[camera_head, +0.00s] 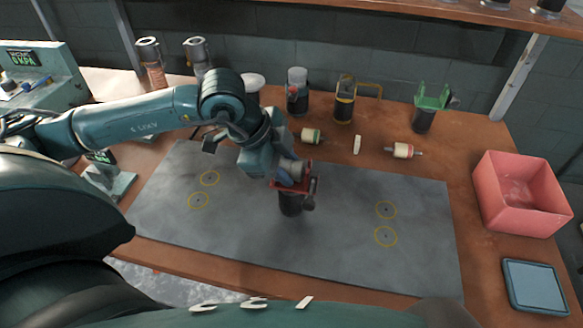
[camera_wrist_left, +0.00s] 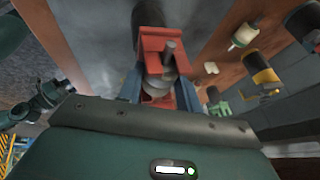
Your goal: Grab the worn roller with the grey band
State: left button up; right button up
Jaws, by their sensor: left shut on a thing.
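My left gripper (camera_head: 293,178) is shut on a red-framed tool with a dark cylindrical body (camera_head: 291,203) and holds it over the grey mat. In the left wrist view its red frame (camera_wrist_left: 160,42) sits between the blue fingers. A cream roller with a green band (camera_head: 312,135) lies behind the mat. Another cream roller with a reddish band (camera_head: 403,151) lies farther right. Neither visible roller clearly shows a grey band. Both lie apart from the left gripper.
The grey mat (camera_head: 345,235) has yellow ring marks. A white piece (camera_head: 357,145) lies between the rollers. Yellow-framed (camera_head: 344,105) and green-topped (camera_head: 424,115) dark tools stand behind. A pink bin (camera_head: 518,205) and blue-grey tray (camera_head: 535,287) are at right.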

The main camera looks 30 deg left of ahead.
pick_arm(q)
jog(key=c, duration=0.3)
jog(key=shift+c, duration=0.2)
